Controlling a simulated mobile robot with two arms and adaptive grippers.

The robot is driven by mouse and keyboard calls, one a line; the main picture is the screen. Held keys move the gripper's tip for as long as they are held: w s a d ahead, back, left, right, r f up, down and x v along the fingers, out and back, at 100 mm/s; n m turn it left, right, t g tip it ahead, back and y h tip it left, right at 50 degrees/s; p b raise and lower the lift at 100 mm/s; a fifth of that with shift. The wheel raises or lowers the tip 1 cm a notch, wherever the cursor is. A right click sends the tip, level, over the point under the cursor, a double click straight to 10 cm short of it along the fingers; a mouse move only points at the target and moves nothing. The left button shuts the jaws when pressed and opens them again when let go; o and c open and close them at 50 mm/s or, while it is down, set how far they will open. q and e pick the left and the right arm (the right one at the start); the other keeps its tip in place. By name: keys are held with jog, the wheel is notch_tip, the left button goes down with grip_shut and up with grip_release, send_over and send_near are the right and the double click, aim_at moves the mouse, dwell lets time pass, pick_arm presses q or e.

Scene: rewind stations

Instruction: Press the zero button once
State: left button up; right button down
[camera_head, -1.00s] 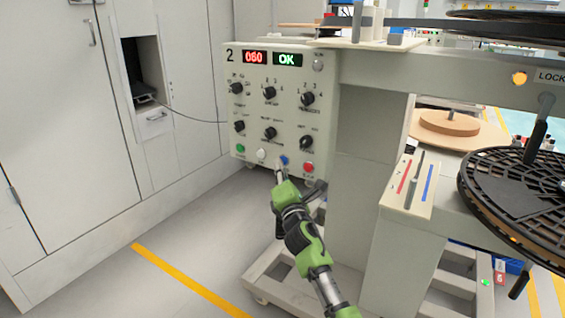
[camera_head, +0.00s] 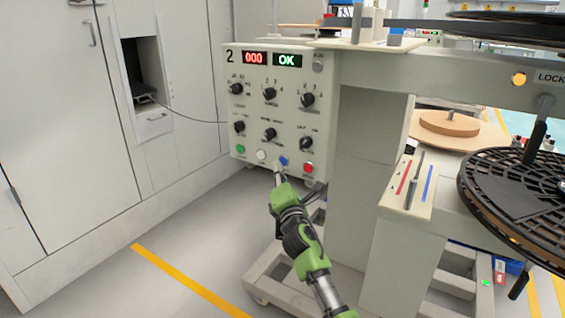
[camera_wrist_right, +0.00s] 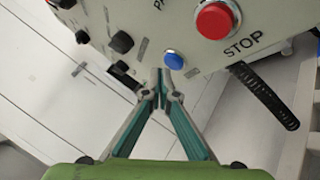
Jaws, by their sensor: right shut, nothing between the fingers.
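The control panel (camera_head: 276,118) of station 2 shows a red "000" (camera_head: 254,57) and a green "OK". Along its lower edge sit a green, a white, a blue and a red button. The blue button (camera_head: 284,160) also shows in the wrist view (camera_wrist_right: 174,60); its label is not readable. My right gripper (camera_head: 277,168) is shut and empty. In the wrist view its fingertips (camera_wrist_right: 161,76) meet just below and left of the blue button. I cannot tell whether they touch the panel. My left gripper is not in view.
The red STOP button (camera_wrist_right: 215,19) is close to the blue one. A black strap-like part (camera_wrist_right: 264,95) sticks out beside the panel. The station's column (camera_head: 362,185) stands right of the panel, with a reel (camera_head: 515,195) farther right. Open floor lies to the left.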

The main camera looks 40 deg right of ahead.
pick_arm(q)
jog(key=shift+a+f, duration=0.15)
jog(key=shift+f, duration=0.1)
pick_arm(e)
jog(key=shift+a, duration=0.15)
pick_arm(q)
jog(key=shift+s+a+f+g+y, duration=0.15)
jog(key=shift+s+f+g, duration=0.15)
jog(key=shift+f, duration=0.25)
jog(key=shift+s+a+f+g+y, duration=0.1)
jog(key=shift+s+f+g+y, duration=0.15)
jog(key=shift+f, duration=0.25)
pick_arm(e)
jog(key=shift+s+a, duration=0.35)
jog(key=shift+a, duration=0.4)
jog(key=shift+s+a, duration=0.3)
jog(key=shift+a, duration=0.5)
jog(key=shift+s+a, duration=0.35)
jog(key=shift+a, duration=0.4)
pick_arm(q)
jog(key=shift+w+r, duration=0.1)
